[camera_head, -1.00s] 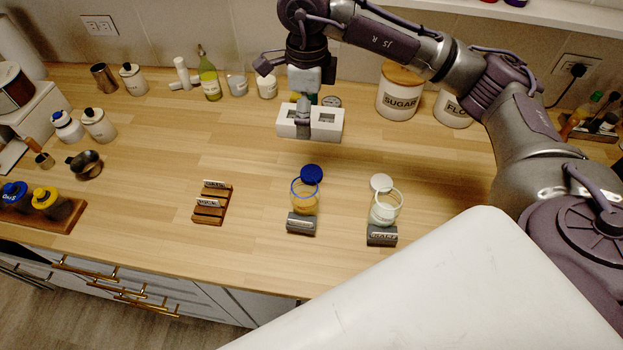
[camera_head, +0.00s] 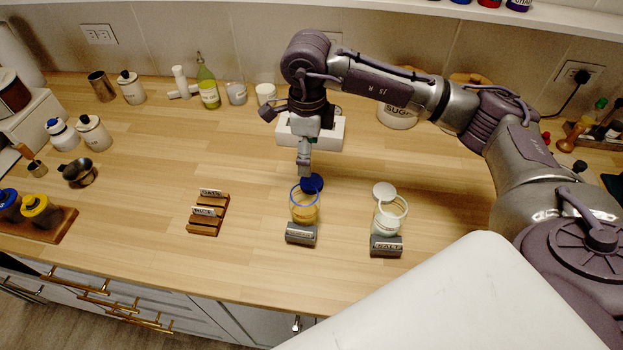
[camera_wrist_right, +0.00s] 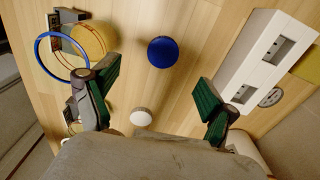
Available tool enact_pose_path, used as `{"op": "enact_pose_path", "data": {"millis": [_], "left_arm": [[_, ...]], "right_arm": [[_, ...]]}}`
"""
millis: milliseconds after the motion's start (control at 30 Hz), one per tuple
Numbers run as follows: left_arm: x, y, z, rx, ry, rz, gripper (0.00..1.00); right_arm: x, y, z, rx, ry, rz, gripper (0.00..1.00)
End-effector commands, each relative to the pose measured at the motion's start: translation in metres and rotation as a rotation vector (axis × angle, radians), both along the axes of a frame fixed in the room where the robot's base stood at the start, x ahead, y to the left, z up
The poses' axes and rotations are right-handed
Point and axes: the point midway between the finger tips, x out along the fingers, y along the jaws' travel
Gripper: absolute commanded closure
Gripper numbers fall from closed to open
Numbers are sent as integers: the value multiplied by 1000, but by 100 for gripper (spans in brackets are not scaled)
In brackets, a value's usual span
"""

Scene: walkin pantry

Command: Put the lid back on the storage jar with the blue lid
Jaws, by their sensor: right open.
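The storage jar (camera_head: 304,211) has a blue rim, is open at the top and holds yellowish contents. It also shows at the upper left of the right wrist view (camera_wrist_right: 92,40). Its round blue lid (camera_head: 313,183) lies on the counter just behind the jar. In the right wrist view the blue lid (camera_wrist_right: 162,52) lies ahead of the fingers, roughly between their lines. My right gripper (camera_head: 304,172) is above the counter close to the lid, pointing down. Its green-padded fingers (camera_wrist_right: 158,105) are spread wide with nothing between them. My left gripper is not in view.
A second open jar (camera_head: 390,214) with a white lid (camera_head: 384,190) behind it stands to the right, by a SALT block (camera_head: 386,246). A dark label block (camera_head: 301,234) sits before the blue-rimmed jar. A white holder (camera_head: 328,133) stands behind.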

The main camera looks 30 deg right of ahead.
Motion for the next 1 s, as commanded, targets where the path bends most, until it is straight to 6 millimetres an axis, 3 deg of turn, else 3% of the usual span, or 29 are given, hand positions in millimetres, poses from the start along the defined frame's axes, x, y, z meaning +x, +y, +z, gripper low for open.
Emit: {"op": "enact_pose_path", "data": {"millis": [200,667,1000], "left_arm": [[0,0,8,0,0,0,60],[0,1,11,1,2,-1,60],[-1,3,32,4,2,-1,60]], "right_arm": [[0,-1,-33,-1,2,-1,15],[0,-2,-42,0,1,0,15],[2,-9,-86,-1,2,0,15]]}}
